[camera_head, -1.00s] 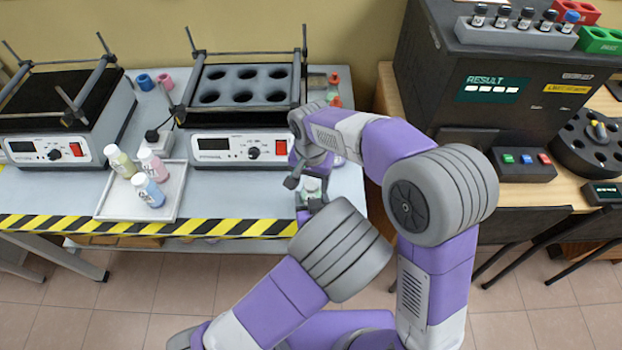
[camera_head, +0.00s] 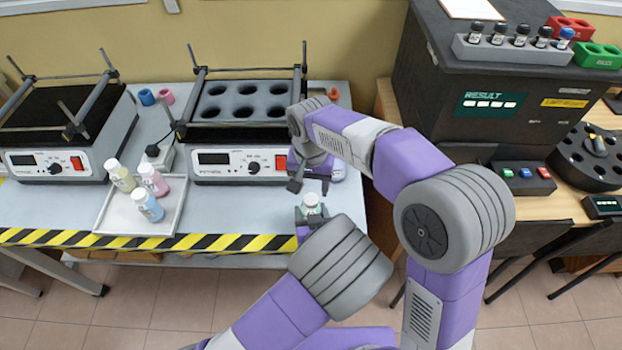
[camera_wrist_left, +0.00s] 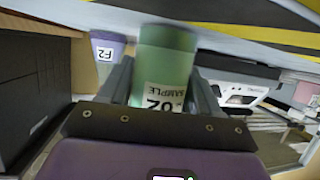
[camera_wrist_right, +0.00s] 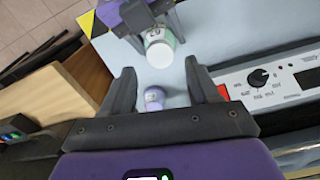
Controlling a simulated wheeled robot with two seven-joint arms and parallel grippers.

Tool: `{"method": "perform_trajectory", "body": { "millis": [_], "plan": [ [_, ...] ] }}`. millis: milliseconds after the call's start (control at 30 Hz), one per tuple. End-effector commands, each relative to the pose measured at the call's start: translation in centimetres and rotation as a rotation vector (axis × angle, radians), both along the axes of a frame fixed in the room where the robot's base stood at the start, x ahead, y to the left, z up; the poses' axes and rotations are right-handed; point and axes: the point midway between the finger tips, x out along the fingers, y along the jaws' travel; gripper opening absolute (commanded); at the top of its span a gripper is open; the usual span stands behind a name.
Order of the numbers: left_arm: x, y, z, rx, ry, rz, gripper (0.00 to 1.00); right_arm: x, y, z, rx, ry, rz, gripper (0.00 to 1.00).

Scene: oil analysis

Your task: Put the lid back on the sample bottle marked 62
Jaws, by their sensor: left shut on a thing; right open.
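The green sample bottle (camera_wrist_left: 165,60) shows a label reading 62 in the left wrist view. My left gripper (camera_head: 311,214) is shut on it and holds it near the table's front right edge. A white, lid-like top (camera_wrist_right: 159,54) faces the camera on the held bottle in the right wrist view. I cannot tell how tightly it sits. My right gripper (camera_wrist_right: 160,72) is open and empty, apart from the bottle. In the head view my right gripper (camera_head: 310,186) is just behind and above the bottle.
A purple bottle (camera_wrist_right: 153,97) stands on the table beyond my right fingers. A white tray (camera_head: 115,218) holds yellow, pink and blue bottles. A heater block (camera_head: 240,138) stands left of my right gripper. A dark analyser (camera_head: 425,75) stands at the right.

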Motion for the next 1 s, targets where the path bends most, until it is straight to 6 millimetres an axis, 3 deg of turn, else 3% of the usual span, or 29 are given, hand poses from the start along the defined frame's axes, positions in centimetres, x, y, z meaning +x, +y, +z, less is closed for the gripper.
{"method": "perform_trajectory", "body": {
  "millis": [300, 500, 700, 1000],
  "plan": [
    [0.0, 0.0, 0.0, 0.0, -0.001, 0.0, 0.0, 0.2, -0.1, 1.7, 0.003, -0.001, 0.552, 0.6],
    [0.0, 0.0, 0.0, 0.0, -0.001, 0.0, 0.0, 0.2, -0.1, 2.5, 0.002, -0.003, 0.826, 0.6],
    [0.0, 0.0, 0.0, 0.0, -0.001, 0.0, 0.0, 0.2, -0.1, 2.8, 0.001, -0.003, 0.941, 0.6],
    [0.0, 0.0, 0.0, 0.0, -0.001, 0.0, 0.0, 0.2, -0.1, 2.9, 0.002, -0.003, 0.95, 0.6]
  ]
}}
